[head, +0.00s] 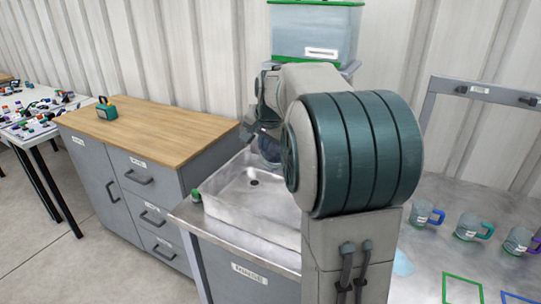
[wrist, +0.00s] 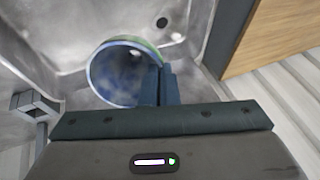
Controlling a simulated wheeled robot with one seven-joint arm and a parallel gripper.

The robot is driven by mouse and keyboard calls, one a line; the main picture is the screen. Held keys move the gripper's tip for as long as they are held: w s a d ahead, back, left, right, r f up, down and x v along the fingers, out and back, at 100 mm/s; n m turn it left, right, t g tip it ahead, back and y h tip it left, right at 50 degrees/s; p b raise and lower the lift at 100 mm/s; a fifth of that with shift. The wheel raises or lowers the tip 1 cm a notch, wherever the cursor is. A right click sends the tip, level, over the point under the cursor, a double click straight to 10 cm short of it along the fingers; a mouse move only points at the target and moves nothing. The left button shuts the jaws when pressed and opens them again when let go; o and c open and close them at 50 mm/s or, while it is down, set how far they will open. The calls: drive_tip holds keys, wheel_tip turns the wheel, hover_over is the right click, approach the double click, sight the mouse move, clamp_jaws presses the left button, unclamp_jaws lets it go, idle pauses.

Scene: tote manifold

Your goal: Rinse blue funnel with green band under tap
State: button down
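The blue funnel with a green band (wrist: 112,82) hangs over the sink basin (wrist: 70,22), its wide mouth facing the wrist camera. It also shows in the head view (head: 269,149), partly hidden by my arm. My gripper (wrist: 159,82) has its fingers close together on the funnel's rim, at its right side in the wrist view. A grey fitting (wrist: 36,104) at the left of the wrist view may be part of the tap. In the head view my arm hides the area behind the sink, and I cannot see water running.
A wooden-topped cabinet (head: 150,128) stands left of the sink. A small green-capped item (head: 196,196) is on the sink's left edge. A tote (head: 315,35) sits above, behind my arm. Several mugs (head: 468,226) stand on the bench at right, near a green outline (head: 462,289).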

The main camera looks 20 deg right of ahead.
drive_tip(key=shift+d, duration=0.4)
drive_tip(key=shift+a, duration=0.15)
drive_tip(key=shift+a, duration=0.45)
drive_tip(key=shift+d, duration=0.1)
drive_tip(key=shift+d, duration=0.5)
drive_tip(key=shift+s, duration=0.2)
drive_tip(key=s+a+b, duration=0.1)
drive_tip(key=s+b, duration=0.2)
drive_tip(key=s, duration=0.4)
drive_tip(key=shift+s, duration=0.3)
drive_tip(key=shift+a, duration=0.15)
idle(1.1)
